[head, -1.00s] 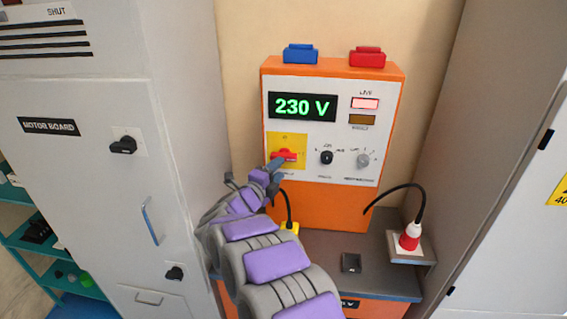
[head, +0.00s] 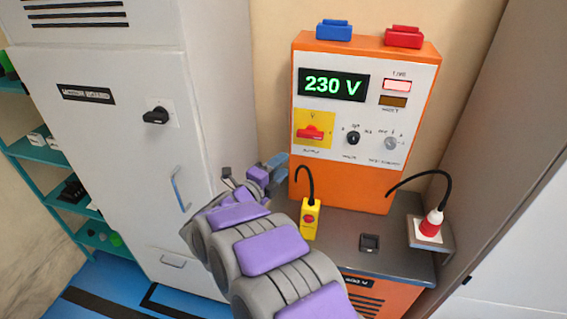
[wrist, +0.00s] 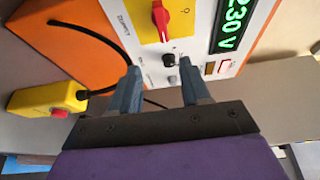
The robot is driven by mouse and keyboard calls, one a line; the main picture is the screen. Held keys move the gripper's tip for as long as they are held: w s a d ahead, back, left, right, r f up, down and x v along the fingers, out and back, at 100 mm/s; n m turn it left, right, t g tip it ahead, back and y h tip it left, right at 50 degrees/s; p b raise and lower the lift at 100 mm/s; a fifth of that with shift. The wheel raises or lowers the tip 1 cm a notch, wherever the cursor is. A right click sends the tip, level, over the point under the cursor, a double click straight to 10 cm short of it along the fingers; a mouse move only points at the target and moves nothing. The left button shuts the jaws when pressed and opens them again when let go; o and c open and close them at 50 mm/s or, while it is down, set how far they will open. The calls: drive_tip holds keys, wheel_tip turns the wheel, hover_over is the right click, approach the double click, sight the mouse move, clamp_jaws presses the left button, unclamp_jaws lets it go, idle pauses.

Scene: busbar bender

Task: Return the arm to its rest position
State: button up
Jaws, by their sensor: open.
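My arm, purple and grey, reaches up from the bottom of the head view. My gripper (head: 277,168) is in front of the lower left of the orange machine (head: 345,187). In the wrist view my gripper (wrist: 160,88) is open, with two blue-grey fingers apart and nothing between them. The red rotary switch (head: 311,131) on its yellow plate is clear of the fingers. The switch also shows in the wrist view (wrist: 160,18). The display (head: 333,84) reads 230 V in green, and a lamp (head: 397,85) beside it is lit pale pink.
A grey cabinet (head: 110,150) stands close on the left. Teal shelves (head: 55,155) are further left.

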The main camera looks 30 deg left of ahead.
drive_tip(key=w+d+r+n+g+y, duration=0.2)
drive_tip(key=w+r+n+g+y, duration=0.1)
drive_tip(key=w+r+n+y, duration=0.3)
drive_tip(key=s+d+n+g+y, duration=0.4)
drive_tip(key=s+d+n+g, duration=0.1)
drive_tip(key=s+d+n, duration=0.25)
drive_tip(key=s+d+f+n+g+h, duration=0.3)
drive_tip(key=s+d+g, duration=0.2)
drive_tip(key=s+d, duration=1.2)
drive_tip(key=s+d+f+n+g+h, duration=0.3)
drive_tip(key=s+d+g, duration=0.3)
drive_tip(key=s+d, duration=1.2)
drive_tip(key=shift+s+d+f+h, duration=0.25)
drive_tip(key=shift+f+h, duration=0.35)
drive_tip(key=shift+f, duration=0.15)
drive_tip(key=shift+w, duration=0.1)
